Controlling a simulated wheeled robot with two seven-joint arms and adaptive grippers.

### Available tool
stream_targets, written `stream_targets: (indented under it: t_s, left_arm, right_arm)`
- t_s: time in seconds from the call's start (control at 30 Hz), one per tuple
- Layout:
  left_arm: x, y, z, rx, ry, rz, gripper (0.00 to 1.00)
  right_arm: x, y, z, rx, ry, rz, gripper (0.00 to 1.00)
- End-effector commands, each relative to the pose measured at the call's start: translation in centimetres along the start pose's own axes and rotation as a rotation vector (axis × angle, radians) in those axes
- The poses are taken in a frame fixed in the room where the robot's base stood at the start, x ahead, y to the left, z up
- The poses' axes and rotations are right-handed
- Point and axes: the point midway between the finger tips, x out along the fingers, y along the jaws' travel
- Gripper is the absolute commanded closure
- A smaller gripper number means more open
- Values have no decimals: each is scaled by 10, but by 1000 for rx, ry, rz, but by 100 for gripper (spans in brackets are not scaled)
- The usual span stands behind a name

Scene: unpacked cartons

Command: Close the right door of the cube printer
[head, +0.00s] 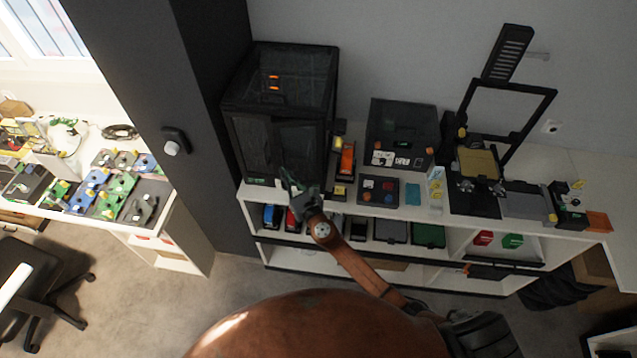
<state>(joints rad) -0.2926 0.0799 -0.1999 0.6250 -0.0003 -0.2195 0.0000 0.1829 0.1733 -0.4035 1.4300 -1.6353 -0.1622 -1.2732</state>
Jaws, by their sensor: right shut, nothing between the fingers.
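The cube printer (287,65) is a dark box with see-through panels, standing at the left end of the white shelf unit's top. Its left door (250,146) looks flush with the front. Its right door (302,143) is a dark panel on the front's right half and looks near the front plane; I cannot tell whether it is slightly ajar. My right gripper (291,182) is shut and empty, just in front of the lower part of the right door. Whether it touches the door is unclear. My left gripper is not in view.
Right of the printer stand small orange and yellow items (346,160), a dark box (403,130) and an open-frame printer (480,165). The shelf unit (400,262) holds bins below. A dark column (165,90) is at left, beyond it a cluttered table (150,225).

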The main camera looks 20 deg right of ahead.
Motion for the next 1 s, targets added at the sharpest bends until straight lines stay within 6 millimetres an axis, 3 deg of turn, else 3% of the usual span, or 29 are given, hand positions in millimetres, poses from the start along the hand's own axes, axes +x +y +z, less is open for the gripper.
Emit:
stream_targets:
  t_s: [0.47,1.0]
  left_arm:
    - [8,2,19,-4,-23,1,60]
    - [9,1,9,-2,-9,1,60]
  right_arm:
    - [29,0,-2,1,1,-2,100]
    - [32,-1,-1,1,1,-2,100]
